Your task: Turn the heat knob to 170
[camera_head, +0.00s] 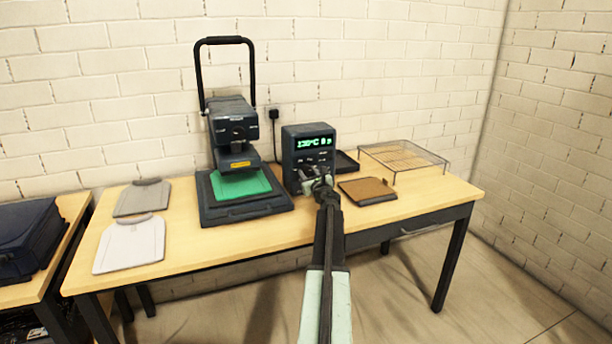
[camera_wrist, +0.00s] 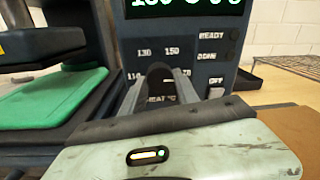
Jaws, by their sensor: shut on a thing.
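The control box (camera_head: 300,140) stands on the table beside the heat press, its green display (camera_head: 314,142) reading about 130°C. The dark heat knob (camera_wrist: 160,80) is on the front of the box in the wrist view, with marks 130 and 150 above it and a partly hidden heat label below. My gripper (camera_wrist: 172,95) is shut on the knob, one finger at each side. In the head view my gripper (camera_head: 318,178) is at the box's front and hides the knob.
The heat press (camera_head: 232,128) with a green pad (camera_head: 240,186) stands left of the box. A brown pad (camera_head: 367,189) and a wire rack (camera_head: 404,156) lie to the right.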

